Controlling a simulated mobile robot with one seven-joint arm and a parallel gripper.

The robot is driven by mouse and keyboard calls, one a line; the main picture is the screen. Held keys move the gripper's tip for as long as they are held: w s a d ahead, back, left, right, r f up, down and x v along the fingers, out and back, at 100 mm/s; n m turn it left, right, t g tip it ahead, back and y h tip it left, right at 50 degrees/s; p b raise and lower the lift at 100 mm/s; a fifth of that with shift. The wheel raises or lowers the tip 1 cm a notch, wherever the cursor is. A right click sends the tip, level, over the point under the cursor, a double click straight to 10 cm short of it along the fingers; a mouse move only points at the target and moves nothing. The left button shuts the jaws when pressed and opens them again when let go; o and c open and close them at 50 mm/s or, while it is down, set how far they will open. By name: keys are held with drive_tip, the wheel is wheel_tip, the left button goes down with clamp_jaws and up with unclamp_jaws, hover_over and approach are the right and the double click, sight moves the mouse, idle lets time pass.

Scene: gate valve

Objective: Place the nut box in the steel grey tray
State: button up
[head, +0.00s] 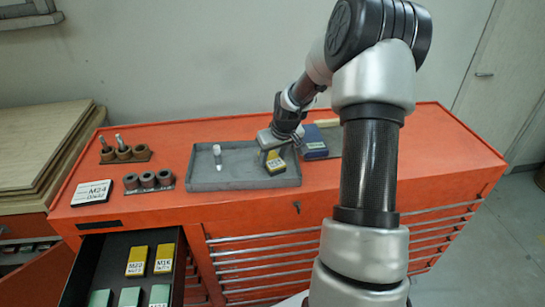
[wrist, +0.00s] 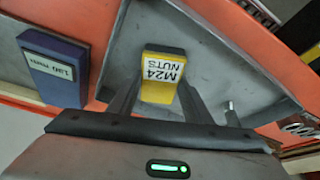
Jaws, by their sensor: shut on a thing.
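The nut box (head: 275,162) is yellow with a white label. In the wrist view, the label on the box (wrist: 162,72) reads M24 NUTS. My gripper (head: 272,147) is shut on it, with one finger on each side in the wrist view (wrist: 158,94). The steel grey tray (head: 230,181) is shallow and rimmed and lies on the orange bench. The box is low over the tray's right part, inside its rim as seen from the head. I cannot tell whether its underside touches the tray floor.
A small pale cylinder (head: 217,155) stands in the tray. A blue box (head: 313,142) is just right of the tray. Socket holders (head: 148,181) and a white M24 card (head: 92,193) are at left. An open drawer (head: 112,255) holds yellow and green boxes.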

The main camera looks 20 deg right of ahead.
drive_tip(key=shift+r, duration=0.1)
drive_tip(key=shift+f, duration=0.2)
drive_tip(key=o, duration=1.4)
drive_tip(key=shift+o, duration=0.2)
drive_tip(key=shift+s+r, duration=0.1)
drive_tip(key=shift+r, duration=0.4)
drive_tip(key=v, duration=1.1)
drive_tip(key=shift+s+r, duration=0.15)
drive_tip(key=shift+s, duration=0.05)
